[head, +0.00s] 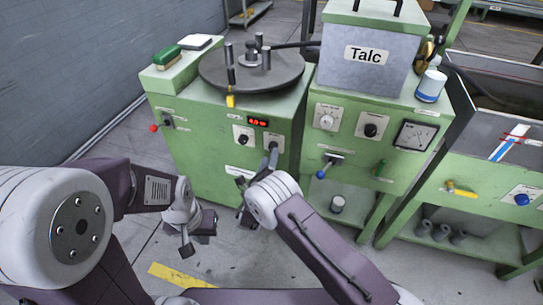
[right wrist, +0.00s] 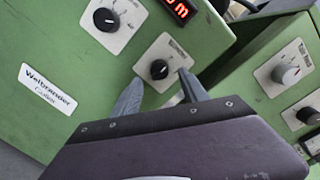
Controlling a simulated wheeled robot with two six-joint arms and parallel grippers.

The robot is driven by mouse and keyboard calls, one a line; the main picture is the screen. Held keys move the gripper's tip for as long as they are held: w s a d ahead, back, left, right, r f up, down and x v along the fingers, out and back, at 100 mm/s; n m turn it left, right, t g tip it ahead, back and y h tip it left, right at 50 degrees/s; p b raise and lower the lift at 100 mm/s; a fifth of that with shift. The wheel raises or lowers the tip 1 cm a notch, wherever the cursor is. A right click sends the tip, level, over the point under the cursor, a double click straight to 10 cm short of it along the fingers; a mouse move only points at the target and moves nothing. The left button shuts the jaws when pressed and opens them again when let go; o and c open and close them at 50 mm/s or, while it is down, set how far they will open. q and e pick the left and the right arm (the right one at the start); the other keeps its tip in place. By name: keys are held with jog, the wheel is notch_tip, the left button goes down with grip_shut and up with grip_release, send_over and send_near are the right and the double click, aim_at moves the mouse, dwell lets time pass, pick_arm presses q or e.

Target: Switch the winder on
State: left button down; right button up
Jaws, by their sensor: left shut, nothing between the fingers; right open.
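The winder is the green cabinet (head: 200,128) with a round dark turntable (head: 252,68) on top. Its front has a lit red display (head: 258,122), a left black knob (head: 243,138) and a right black knob (right wrist: 158,69) on a white plate. My right gripper (head: 257,170) is open in front of the winder. In the right wrist view its fingers (right wrist: 158,86) flank the right knob's plate, with the knob showing between the tips; contact cannot be told. In the head view this gripper partly hides the knob. My left gripper (head: 186,248) is shut and empty, low before the cabinet.
A lever with a red ball (head: 154,128) sticks out at the winder's left. To the right stands a green machine with a grey Talc hopper (head: 366,62), knobs, a gauge (head: 415,135) and a blue-tipped lever (head: 322,174). Floor shows in front.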

jog(key=x, duration=0.4)
jog(key=shift+b, duration=0.4)
grip_shut()
jog(key=shift+f+m, duration=0.1)
jog(key=shift+m, duration=0.2)
jog(key=m+h+b, duration=0.1)
jog(key=m+b, duration=0.4)
jog(key=m, duration=0.6)
jog(key=shift+f+m, duration=0.15)
jog(key=shift+m, duration=0.15)
